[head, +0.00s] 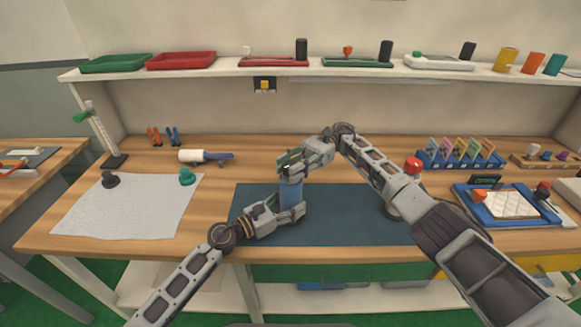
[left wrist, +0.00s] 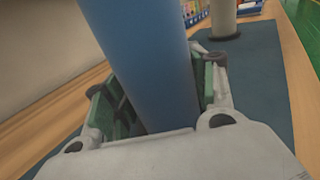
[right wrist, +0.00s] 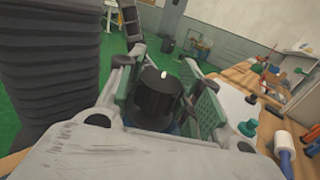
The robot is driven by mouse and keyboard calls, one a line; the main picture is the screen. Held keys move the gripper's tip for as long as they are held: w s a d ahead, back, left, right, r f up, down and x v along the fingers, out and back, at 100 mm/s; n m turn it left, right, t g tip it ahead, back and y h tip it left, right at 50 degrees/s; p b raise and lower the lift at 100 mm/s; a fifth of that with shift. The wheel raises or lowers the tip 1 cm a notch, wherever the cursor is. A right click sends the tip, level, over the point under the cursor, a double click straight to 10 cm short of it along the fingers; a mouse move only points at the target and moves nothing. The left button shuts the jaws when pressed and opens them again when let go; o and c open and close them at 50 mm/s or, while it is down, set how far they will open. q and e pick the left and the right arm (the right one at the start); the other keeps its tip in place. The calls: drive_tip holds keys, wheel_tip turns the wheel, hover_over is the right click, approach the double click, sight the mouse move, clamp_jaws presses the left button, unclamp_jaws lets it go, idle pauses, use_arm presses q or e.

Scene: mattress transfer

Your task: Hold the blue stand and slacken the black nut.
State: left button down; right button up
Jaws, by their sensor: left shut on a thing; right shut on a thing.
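The blue stand (head: 291,194) is upright on the dark blue mat (head: 350,232) in the middle of the bench. My left gripper (head: 291,214) is shut around the stand low down. In the left wrist view the blue stand (left wrist: 150,60) runs between the green-padded fingers (left wrist: 160,105). My right gripper (head: 290,163) is at the top of the stand. In the right wrist view its fingers (right wrist: 160,98) are shut on the black nut (right wrist: 158,98), which has a small pale spot on top. The nut is hidden by the gripper in the head view.
A white cloth (head: 130,208) with a dark knob (head: 110,180) and a teal knob (head: 187,176) lies at left. A white roller (head: 192,156) lies behind. A blue tray (head: 505,205), a rack of coloured cards (head: 460,152) and a red ball (head: 413,165) are at right. A shelf of trays (head: 330,68) spans the back.

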drive_tip(key=shift+w, duration=0.1)
drive_tip(key=o, duration=1)
drive_tip(key=shift+o, duration=0.2)
drive_tip(key=shift+r, duration=0.1)
drive_tip(key=shift+r, duration=4.9)
